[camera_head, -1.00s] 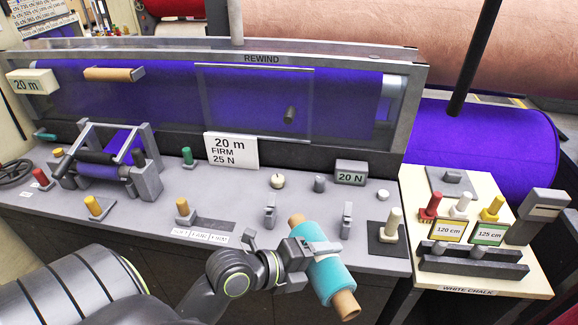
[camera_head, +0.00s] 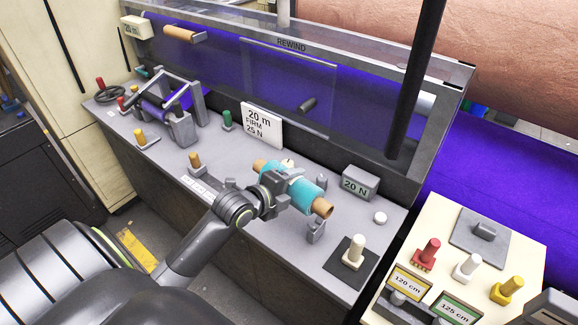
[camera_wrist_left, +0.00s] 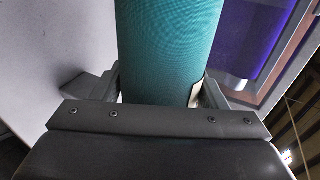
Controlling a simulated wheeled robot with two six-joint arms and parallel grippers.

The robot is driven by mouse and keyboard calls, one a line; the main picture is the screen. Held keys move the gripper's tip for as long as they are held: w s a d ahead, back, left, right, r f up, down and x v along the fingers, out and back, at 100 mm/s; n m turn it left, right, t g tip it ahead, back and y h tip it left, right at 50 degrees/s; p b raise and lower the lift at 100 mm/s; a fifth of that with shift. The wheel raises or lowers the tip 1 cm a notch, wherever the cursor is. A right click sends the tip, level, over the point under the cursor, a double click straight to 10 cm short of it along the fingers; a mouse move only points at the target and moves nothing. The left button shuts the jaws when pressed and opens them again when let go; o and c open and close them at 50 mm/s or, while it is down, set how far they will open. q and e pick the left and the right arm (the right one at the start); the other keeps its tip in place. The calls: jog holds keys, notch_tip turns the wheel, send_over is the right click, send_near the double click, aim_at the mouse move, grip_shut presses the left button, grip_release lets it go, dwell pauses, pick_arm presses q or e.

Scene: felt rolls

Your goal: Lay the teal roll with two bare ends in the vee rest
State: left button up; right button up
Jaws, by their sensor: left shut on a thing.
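The teal roll (camera_head: 305,194) has a bare brown core end showing on each side. My left gripper (camera_head: 284,188) is shut around its middle. The roll is tilted in the head view, its right end nearer. It appears above the grey bench top, over the vee rest. One upright grey post of the vee rest (camera_head: 316,231) shows just below the roll's right end; the other seems hidden behind my gripper and the roll. I cannot tell whether the roll touches the rest. In the left wrist view the teal roll (camera_wrist_left: 168,50) fills the space between the jaws. My right gripper is not in view.
The clear rewind panel (camera_head: 290,85) stands behind. A cream table (camera_head: 440,225) with coloured pegs is at right.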

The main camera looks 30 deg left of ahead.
pick_arm(q)
jog(key=a, duration=0.1)
jog(key=w+a, duration=0.1)
jog(key=a+r, duration=0.1)
jog(key=shift+w+n+t+y, duration=0.3)
jog(key=shift+w+n+y, duration=0.1)
jog(key=shift+a, duration=0.1)
jog(key=shift+d, duration=0.25)
jog(key=shift+f, duration=0.5)
notch_tip(320, 180, down, 7)
jog(key=b, duration=0.6)
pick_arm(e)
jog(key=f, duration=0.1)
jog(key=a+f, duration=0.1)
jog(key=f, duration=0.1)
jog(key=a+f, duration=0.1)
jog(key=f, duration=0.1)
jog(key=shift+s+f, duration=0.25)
pick_arm(q)
jog(key=shift+r, duration=0.1)
jog(key=shift+f+b, duration=0.55)
jog(key=shift+f, duration=0.1)
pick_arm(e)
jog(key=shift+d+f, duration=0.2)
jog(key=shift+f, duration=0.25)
